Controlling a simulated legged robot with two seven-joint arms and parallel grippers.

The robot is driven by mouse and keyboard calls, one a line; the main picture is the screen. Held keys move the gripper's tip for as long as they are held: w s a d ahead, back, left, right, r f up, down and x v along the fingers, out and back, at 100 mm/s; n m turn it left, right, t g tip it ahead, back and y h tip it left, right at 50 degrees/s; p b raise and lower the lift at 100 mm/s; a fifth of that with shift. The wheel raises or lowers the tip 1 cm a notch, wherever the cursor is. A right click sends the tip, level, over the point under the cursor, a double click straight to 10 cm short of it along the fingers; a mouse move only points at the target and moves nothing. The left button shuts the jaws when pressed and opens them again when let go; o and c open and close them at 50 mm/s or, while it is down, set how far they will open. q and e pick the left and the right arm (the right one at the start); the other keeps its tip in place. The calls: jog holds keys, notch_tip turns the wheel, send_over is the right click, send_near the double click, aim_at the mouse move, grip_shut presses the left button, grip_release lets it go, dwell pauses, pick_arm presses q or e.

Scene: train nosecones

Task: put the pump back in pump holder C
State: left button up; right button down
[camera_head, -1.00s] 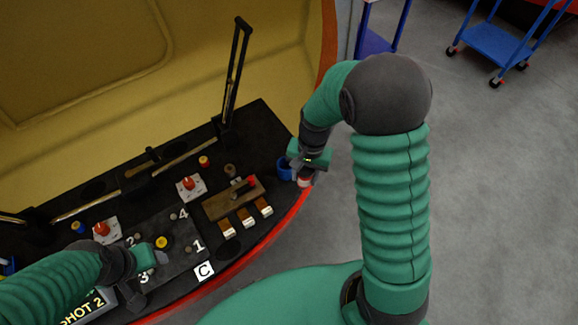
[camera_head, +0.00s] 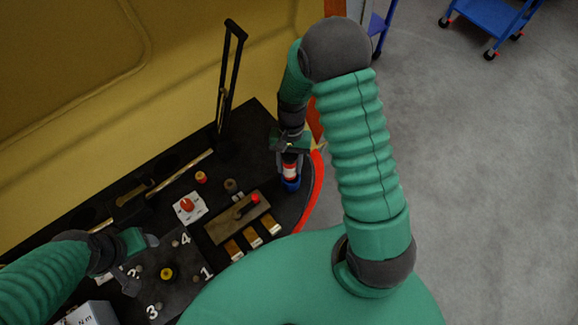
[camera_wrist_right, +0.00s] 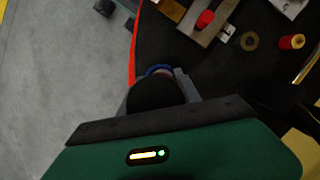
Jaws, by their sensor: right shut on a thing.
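My right gripper (camera_head: 290,152) is shut on the pump (camera_head: 290,171), which shows a red and white body below the fingers. The pump stands roughly upright over a blue ring-shaped holder (camera_head: 291,184) at the console's right end. Its lower end meets the ring in the picture; I cannot tell how deep it sits. In the right wrist view a dark round top (camera_wrist_right: 155,95) shows between the fingers, with the blue rim (camera_wrist_right: 158,69) just beyond. No letter C is readable now. My left gripper (camera_head: 140,260) is over the numbered panel; its jaw state is unclear.
A tall black lever (camera_head: 229,75) rises behind. A blue cart (camera_head: 490,32) stands on open grey floor.

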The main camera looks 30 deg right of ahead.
jog(key=shift+d+f, duration=0.2)
jog(key=shift+f, duration=0.45)
jog(key=shift+d, duration=0.15)
jog(key=c, duration=1.3)
grip_release()
jog(key=shift+s+d, duration=0.1)
jog(key=o, duration=0.4)
jog(key=shift+o, duration=0.2)
jog(key=shift+a+r, duration=0.1)
jog(key=shift+a, duration=0.25)
jog(key=v, duration=1.2)
jog(key=s+a+r+n+t+h, duration=0.2)
jog(key=s+a+r+n+t, duration=0.1)
jog(key=s+a+n+t, duration=0.2)
jog(key=s+a+n, duration=0.1)
jog(key=n, duration=0.1)
jog(key=shift+s+n+p, duration=0.4)
